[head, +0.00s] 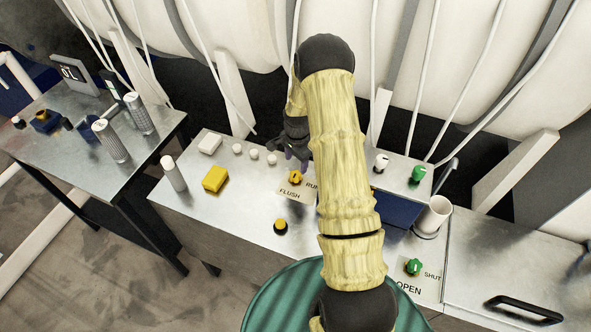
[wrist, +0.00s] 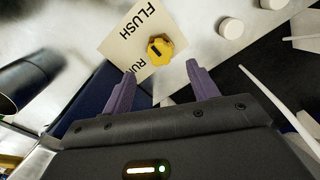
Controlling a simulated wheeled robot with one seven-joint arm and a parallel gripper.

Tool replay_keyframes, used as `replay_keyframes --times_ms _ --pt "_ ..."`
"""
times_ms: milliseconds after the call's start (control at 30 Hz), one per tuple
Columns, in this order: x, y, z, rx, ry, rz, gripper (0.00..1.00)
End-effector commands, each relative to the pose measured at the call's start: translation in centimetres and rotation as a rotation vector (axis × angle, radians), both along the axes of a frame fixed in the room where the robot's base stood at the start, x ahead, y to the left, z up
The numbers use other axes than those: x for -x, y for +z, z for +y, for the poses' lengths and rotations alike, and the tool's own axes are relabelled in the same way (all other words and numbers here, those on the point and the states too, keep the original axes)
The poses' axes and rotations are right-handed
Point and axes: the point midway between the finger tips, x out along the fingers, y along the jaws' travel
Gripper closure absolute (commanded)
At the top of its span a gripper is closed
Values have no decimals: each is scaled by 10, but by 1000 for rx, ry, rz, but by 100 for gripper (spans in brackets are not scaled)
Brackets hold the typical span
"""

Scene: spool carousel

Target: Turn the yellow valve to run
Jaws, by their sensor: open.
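The yellow valve (head: 295,176) is a small knob on a pale label plate (head: 285,189) on the metal bench, with FLUSH and RUN printed on it. In the wrist view the yellow valve (wrist: 160,49) shows a dark mark on its top, and the plate (wrist: 112,52) lies under it. My gripper (head: 293,157) hangs just behind the valve in the head view, partly hidden by my arm. In the wrist view my gripper (wrist: 164,76) is open, its two purple fingers apart, with the valve just beyond the fingertips and not between them. I cannot tell which word the mark points at.
A yellow block (head: 215,179), a white cylinder (head: 174,173) and several white caps stand left of the valve. A yellow-topped black knob (head: 281,226) is in front. A green valve (head: 413,267), a blue box (head: 397,209) and a white cup (head: 433,215) are at right.

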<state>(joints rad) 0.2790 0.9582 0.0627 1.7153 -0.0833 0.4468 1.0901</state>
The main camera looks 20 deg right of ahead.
Motion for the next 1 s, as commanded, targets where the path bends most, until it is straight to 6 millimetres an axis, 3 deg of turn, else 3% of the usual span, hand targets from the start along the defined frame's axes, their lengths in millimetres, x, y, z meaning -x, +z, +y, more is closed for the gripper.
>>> replay_keyframes --times_ms 433,833,1000 --pt "-1 -57 0 -1 -1 1 41" --pt "-2 -66 0 1 0 -1 41" --pt "-2 -66 0 1 0 -1 72"
